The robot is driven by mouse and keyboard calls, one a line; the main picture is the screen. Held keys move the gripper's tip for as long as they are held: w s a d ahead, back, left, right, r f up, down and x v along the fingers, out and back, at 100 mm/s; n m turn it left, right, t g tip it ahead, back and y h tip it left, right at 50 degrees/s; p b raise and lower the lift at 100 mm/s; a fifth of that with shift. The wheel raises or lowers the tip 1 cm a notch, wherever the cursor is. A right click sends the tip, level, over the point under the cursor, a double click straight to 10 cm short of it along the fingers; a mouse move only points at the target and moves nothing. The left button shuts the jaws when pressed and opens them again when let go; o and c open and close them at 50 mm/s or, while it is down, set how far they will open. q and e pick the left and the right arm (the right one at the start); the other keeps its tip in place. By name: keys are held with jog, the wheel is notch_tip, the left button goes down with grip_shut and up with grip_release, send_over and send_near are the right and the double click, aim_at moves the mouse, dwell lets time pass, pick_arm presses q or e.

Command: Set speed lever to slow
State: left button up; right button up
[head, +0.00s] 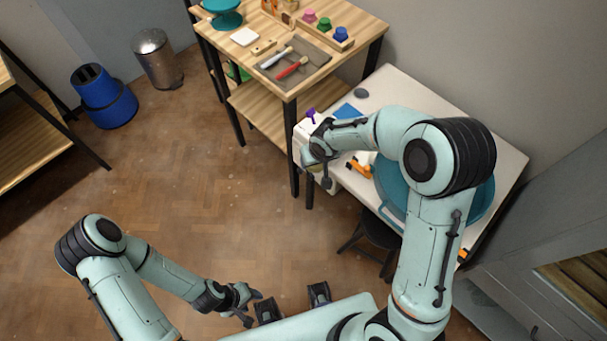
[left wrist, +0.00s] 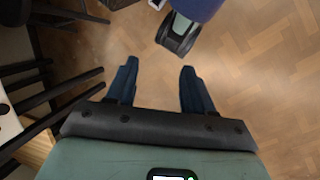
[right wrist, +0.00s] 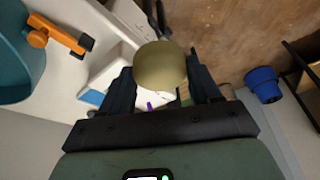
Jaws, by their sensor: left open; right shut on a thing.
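A round olive-tan knob (right wrist: 160,66), which looks like the top of the speed lever, sits between the fingers of my right gripper (right wrist: 162,85). That gripper is shut on it. In the head view my right gripper (head: 322,172) is at the front left end of the white table, and the knob is hard to make out there. The lever's shaft and its slow mark are hidden. My left gripper (head: 252,307) is open and empty, low over the floor near my base. Its two spread fingers also show in the left wrist view (left wrist: 157,85).
A teal basin (head: 482,206) stands on the white table (head: 405,87), partly behind my right arm. An orange-and-black tool (head: 359,168) and a purple piece (head: 310,114) lie near the gripper. A wooden tool table (head: 361,26) stands behind.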

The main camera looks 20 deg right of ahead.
pick_arm(q)
notch_tip(320, 180, down, 3)
jog(key=n+g+b, duration=0.1)
jog(key=n+b, duration=0.1)
pick_arm(e)
jog(key=f, duration=0.1)
jog(key=s+f, duration=0.1)
jog(key=f, duration=0.1)
jog(key=shift+f, duration=0.25)
pick_arm(q)
jog(key=n+t+h+b, duration=1)
jog(key=n+h+b, duration=0.2)
jog(key=n+b, duration=0.5)
send_near(299, 173)
jog(key=b+x, duration=0.2)
jog(key=x, duration=0.7)
jog(key=shift+w, duration=0.15)
pick_arm(e)
notch_tip(299, 173, down, 22)
jog(key=s+g, duration=0.1)
jog(key=shift+s+f, duration=0.15)
jog(key=shift+f, duration=0.1)
pick_arm(q)
grip_shut()
